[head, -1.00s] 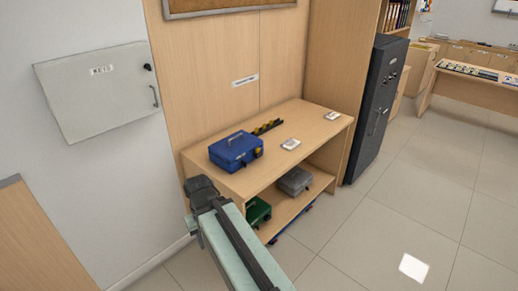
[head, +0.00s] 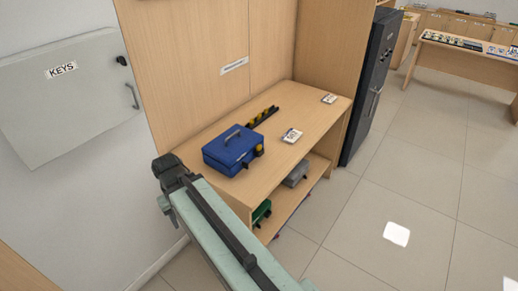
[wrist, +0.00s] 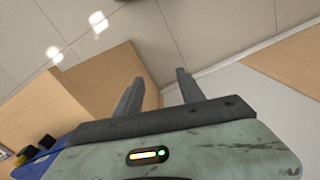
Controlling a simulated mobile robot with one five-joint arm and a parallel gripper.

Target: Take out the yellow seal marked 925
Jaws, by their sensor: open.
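A blue box (head: 226,156) with a handle on its lid stands on the wooden counter. A small yellow seal (head: 259,150) shows at its right front corner. A black rack (head: 261,117) with several yellow pieces lies behind the box. I cannot read any number on the yellow pieces, so I cannot tell which is marked 925. My gripper (wrist: 159,76) is open and empty in the wrist view, apart from these things. A blue edge (wrist: 35,166) shows at lower left there. In the head view the gripper itself cannot be made out.
Two small white cards (head: 291,136) and (head: 329,98) lie on the counter top (head: 310,112). A green box (head: 261,212) and a grey box (head: 296,174) sit on the shelf below. A keys cabinet (head: 65,95) hangs at left. The tiled floor (head: 410,200) at right is clear.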

